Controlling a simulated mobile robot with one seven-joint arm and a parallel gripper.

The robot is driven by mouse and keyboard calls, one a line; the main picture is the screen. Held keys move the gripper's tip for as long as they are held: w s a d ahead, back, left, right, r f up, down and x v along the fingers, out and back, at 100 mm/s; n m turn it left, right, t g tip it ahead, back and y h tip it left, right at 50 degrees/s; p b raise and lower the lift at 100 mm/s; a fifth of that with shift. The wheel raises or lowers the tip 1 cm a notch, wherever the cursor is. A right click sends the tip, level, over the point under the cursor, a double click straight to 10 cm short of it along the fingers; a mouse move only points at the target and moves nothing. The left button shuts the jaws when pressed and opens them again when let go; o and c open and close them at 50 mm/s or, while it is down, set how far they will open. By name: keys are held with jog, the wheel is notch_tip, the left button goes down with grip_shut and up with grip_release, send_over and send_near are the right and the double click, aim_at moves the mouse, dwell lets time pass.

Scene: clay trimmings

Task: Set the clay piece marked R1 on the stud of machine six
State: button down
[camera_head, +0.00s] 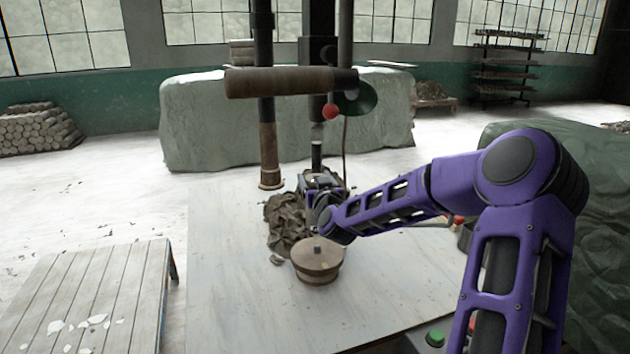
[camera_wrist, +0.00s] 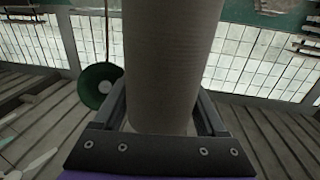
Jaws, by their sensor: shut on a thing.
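My gripper (camera_head: 322,182) is at the far end of my purple arm, beside the upright of a machine. In the wrist view a thick grey-brown cylinder (camera_wrist: 170,65), which looks like the clay piece, stands between the two fingers, and my gripper (camera_wrist: 163,100) is shut on it. Its top runs out of the picture, and no R1 mark is legible. In the head view I cannot make out the held piece clearly. A dark vertical rod (camera_head: 317,155) shows just above my gripper. I see no number six and cannot tell which part is the stud.
A horizontal brown roll (camera_head: 285,81), a red ball (camera_head: 331,111) and a green cone-shaped part (camera_head: 358,97) hang over the work area. A brown column (camera_head: 269,155) stands left. A dark heap (camera_head: 284,222) and a round wooden tub (camera_head: 317,262) sit below. The pale tabletop (camera_head: 225,280) is clear at left.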

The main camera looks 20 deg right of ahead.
jog(key=shift+f+b, duration=2.1)
jog(key=shift+f, duration=0.45)
jog(key=shift+f, duration=1.75)
jog(key=shift+c, duration=0.4)
grip_release()
jog(key=shift+o, duration=0.4)
jog(key=shift+d, duration=0.1)
jog(key=shift+f, duration=0.15)
jog(key=shift+s, duration=0.15)
jog(key=s+a, duration=0.2)
jog(key=s, duration=1.5)
jog(key=shift+a, duration=0.2)
jog(key=shift+w, duration=0.1)
